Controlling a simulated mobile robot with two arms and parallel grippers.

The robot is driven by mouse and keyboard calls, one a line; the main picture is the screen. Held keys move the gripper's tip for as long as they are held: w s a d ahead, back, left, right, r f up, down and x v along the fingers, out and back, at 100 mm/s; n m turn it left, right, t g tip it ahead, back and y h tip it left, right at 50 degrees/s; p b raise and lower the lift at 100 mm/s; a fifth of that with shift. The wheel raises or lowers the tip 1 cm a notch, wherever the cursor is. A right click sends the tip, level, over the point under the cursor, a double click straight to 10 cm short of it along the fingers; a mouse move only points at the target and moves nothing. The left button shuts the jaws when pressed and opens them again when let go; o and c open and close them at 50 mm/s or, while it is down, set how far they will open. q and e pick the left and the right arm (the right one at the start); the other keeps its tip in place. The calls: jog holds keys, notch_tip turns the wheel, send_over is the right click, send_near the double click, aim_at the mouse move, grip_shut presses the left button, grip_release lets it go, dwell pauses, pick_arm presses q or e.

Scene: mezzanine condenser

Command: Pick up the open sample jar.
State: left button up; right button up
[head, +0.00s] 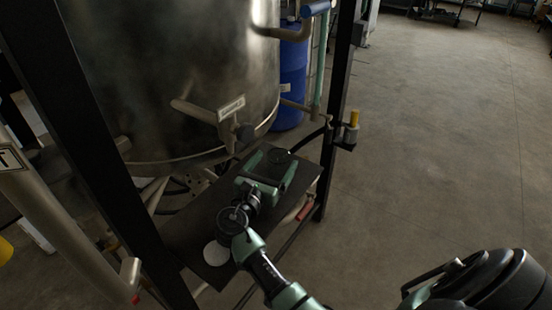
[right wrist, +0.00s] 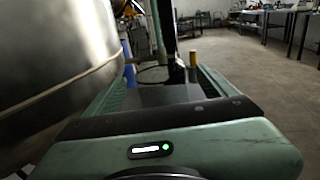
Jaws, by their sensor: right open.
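A small dark round thing (head: 279,156), which looks like the open sample jar, stands on the black shelf (head: 200,215) near its far edge. Its inside cannot be made out. My right gripper (head: 276,166) is open, low over the shelf, with its green fingers pointing at the jar. The jar seems to lie at or between the fingertips; contact cannot be told. In the right wrist view, a dark rounded outline (right wrist: 153,74) shows between the far ends of the two fingers (right wrist: 165,78). My left gripper is not in view.
A large steel vessel (head: 165,75) with a handle stands close behind and left of the shelf. Dark frame posts (head: 338,90) flank the shelf. A blue drum (head: 292,85) stands behind. Open floor lies right.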

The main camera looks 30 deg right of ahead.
jog(key=p+x, duration=0.1)
jog(key=x, duration=0.5)
jog(key=shift+r, duration=0.1)
jog(key=c, duration=1.6)
jog(key=shift+r, duration=0.1)
